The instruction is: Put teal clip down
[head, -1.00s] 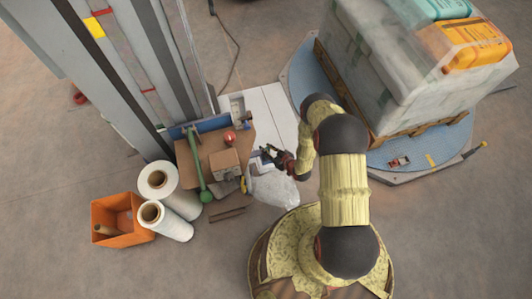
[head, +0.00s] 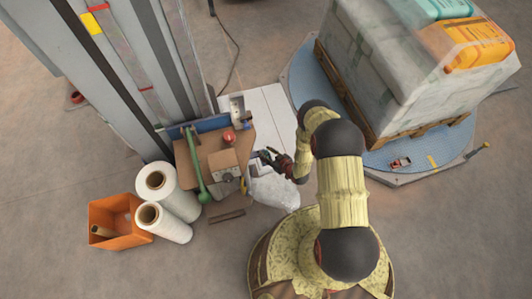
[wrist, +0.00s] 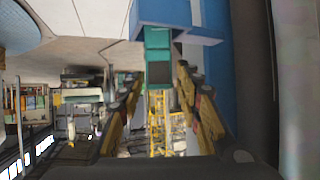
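In the wrist view the teal clip (wrist: 158,57) is upright, just beyond my fingertips and against the lower edge of a blue part (wrist: 165,14). My gripper (wrist: 158,78) points at it with its two fingers spread, one on each side. A gap shows between each finger and the clip, so the gripper looks open. Whether the clip is attached to the blue part or only in front of it I cannot tell. In the head view my gripper (head: 268,158) is at the right edge of the brown worktop (head: 187,163); the clip is too small to make out there.
A cardboard box (head: 223,162), a red round object (head: 229,137) and a green bar (head: 196,165) crowd the worktop. White film rolls (head: 163,222) and an orange bin (head: 112,239) stand left. A wrapped pallet load (head: 372,80) on a turntable (head: 305,70) stands right.

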